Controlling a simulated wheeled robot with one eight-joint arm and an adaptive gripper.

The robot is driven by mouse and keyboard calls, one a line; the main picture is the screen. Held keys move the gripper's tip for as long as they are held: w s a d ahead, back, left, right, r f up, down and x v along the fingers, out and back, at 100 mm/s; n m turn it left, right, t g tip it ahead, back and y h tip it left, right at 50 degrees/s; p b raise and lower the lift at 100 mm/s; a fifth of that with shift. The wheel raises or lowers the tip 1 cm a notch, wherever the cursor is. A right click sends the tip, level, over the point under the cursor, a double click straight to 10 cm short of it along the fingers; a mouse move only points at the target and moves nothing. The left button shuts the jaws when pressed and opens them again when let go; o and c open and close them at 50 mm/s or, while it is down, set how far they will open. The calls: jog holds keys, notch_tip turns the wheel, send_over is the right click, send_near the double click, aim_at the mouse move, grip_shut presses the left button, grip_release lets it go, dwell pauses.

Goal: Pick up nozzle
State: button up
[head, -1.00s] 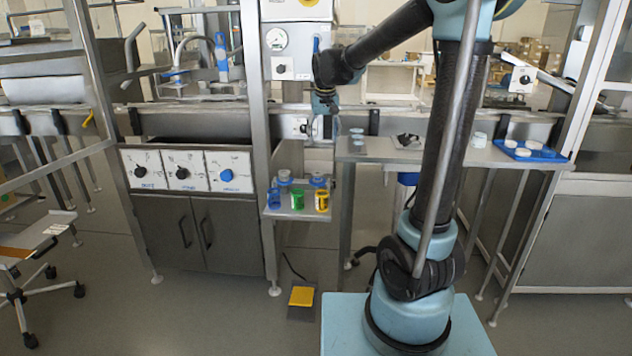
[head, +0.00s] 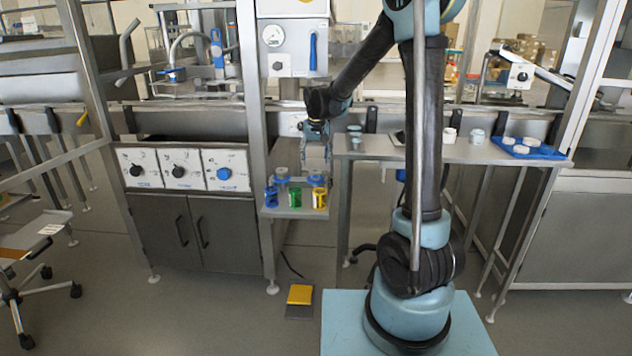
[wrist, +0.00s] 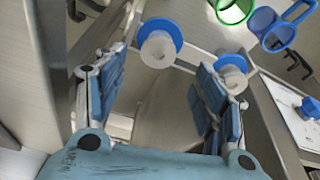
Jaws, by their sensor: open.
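Two nozzles with blue flanges and whitish bodies stand on a small metal shelf (head: 283,211). The left nozzle (head: 281,175) and the right nozzle (head: 316,180) are at the back of the shelf in the head view. My gripper (head: 317,160) is open and empty, pointing down just above the right nozzle. In the wrist view my gripper (wrist: 163,75) has its fingers wide apart. One nozzle (wrist: 159,44) shows in the gap between them, beyond the tips. The other nozzle (wrist: 232,68) is partly hidden by the right finger.
Blue (head: 271,196), green (head: 295,193) and yellow (head: 320,198) handled rings stand along the shelf's front. A steel post (head: 252,110) rises left of the shelf. A higher table (head: 380,150) with small cups adjoins on the right. A yellow pedal (head: 300,294) lies on the floor.

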aim_at(315, 171)
jog(key=shift+x, duration=2.8)
jog(key=shift+d, duration=0.2)
jog(key=shift+c, duration=0.3)
grip_shut()
jog(key=shift+r, duration=0.1)
